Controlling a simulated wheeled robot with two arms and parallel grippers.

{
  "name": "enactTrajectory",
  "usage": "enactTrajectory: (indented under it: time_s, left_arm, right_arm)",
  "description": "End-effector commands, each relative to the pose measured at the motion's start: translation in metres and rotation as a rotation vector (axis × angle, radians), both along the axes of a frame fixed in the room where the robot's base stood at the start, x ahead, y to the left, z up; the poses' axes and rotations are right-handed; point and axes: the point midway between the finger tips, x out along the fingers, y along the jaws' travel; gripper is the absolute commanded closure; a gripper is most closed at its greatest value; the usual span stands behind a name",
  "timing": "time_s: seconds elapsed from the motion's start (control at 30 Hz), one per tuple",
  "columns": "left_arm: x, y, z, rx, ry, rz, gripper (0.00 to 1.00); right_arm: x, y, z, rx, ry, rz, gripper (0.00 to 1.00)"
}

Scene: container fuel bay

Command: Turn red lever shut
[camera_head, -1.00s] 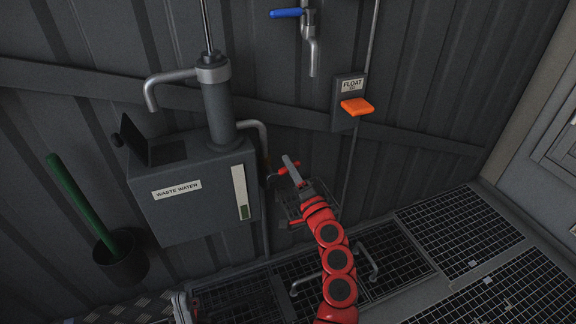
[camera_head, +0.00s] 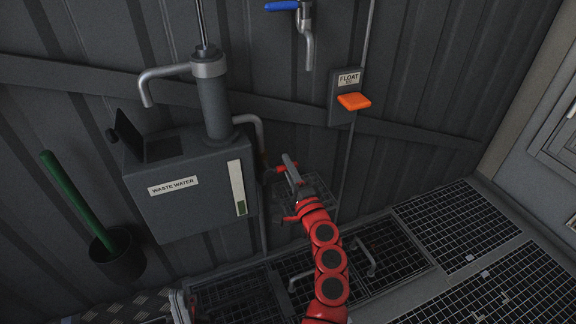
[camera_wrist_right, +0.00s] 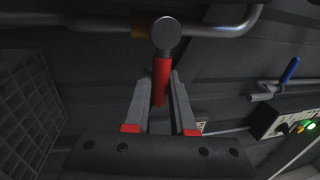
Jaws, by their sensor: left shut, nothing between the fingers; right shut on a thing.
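The red lever (camera_wrist_right: 161,80) is in the right wrist view, its handle between the two fingers of my right gripper (camera_wrist_right: 160,95). A grey round end (camera_wrist_right: 166,33) caps it in front of a pipe with a brass-coloured fitting (camera_wrist_right: 143,25). My right gripper shows in the head view (camera_head: 288,168) beside the thin pipe right of the waste-water box, shut on the lever. There the gripper hides most of the lever, so its exact angle is unclear. My left gripper (camera_head: 180,306) shows only partly at the lower left edge, shut, away from the lever.
The waste-water box (camera_head: 190,215) stands left of my right gripper. A wire basket (camera_head: 318,190) is behind it. An orange float switch (camera_head: 353,101) and a blue-handled tap (camera_head: 282,6) are above on the wall. A green-handled brush (camera_head: 70,190) stands at left.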

Motion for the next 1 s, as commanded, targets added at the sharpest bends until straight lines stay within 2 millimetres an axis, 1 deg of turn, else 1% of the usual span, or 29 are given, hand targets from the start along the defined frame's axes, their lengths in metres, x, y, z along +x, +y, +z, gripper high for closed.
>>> enactTrajectory:
  time_s: [0.07, 0.1, 0.17, 0.47, 0.57, 0.67, 0.77, 1.0]
  left_arm:
    - [0.000, 0.000, 0.000, 0.000, 0.000, 0.000, 1.00]
    - [0.000, 0.000, 0.000, 0.000, 0.000, 0.000, 1.00]
    - [0.000, 0.000, 0.000, 0.000, 0.000, 0.000, 1.00]
    - [0.000, 0.000, 0.000, 0.000, 0.000, 0.000, 1.00]
    - [0.000, 0.000, 0.001, -0.001, 0.001, 0.000, 1.00]
    - [0.001, 0.000, 0.004, -0.004, 0.003, 0.000, 1.00]
    - [0.001, 0.000, 0.006, -0.008, 0.005, 0.000, 1.00]
    - [0.002, 0.000, 0.010, -0.015, 0.012, -0.001, 1.00]
  right_arm:
    - [-0.001, 0.002, -0.001, 0.001, 0.001, 0.006, 1.00]
    - [-0.001, 0.003, -0.001, 0.001, 0.001, 0.006, 0.73]
    - [-0.001, 0.003, -0.001, 0.001, 0.002, 0.006, 0.64]
    - [-0.001, 0.001, -0.001, 0.000, 0.001, 0.003, 0.64]
    - [-0.006, -0.001, -0.002, 0.001, 0.002, 0.002, 0.64]
    - [-0.018, -0.004, -0.004, 0.001, 0.004, 0.004, 0.64]
    - [-0.037, -0.012, -0.008, 0.002, 0.004, -0.002, 0.64]
    - [-0.091, -0.029, -0.020, 0.001, 0.007, 0.001, 0.64]
